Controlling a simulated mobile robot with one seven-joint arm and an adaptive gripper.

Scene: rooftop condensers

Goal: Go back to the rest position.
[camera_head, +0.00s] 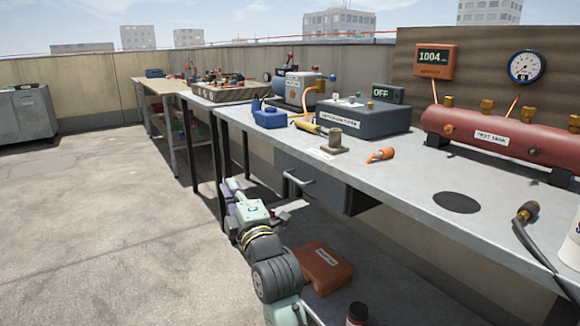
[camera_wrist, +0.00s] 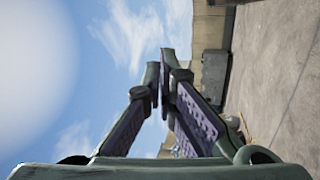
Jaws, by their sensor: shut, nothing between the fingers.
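My gripper (camera_head: 232,187) is in front of the workbench (camera_head: 395,180), below the level of its top and left of the drawer (camera_head: 320,180). In the wrist view my gripper (camera_wrist: 166,75) shows its two purple-padded fingers with the tips together and nothing between them. That view is turned sideways, with sky on the left and the rooftop floor on the right. My gripper appears clear of the bench, though the exact gap cannot be told.
A red test tank (camera_head: 485,133), a grey control box (camera_head: 362,118) and a blue item (camera_head: 270,118) stand on the bench. A red case (camera_head: 323,267) lies below it. Rooftop floor (camera_head: 90,220) is open on the left, with a grey cabinet (camera_head: 28,115) beyond.

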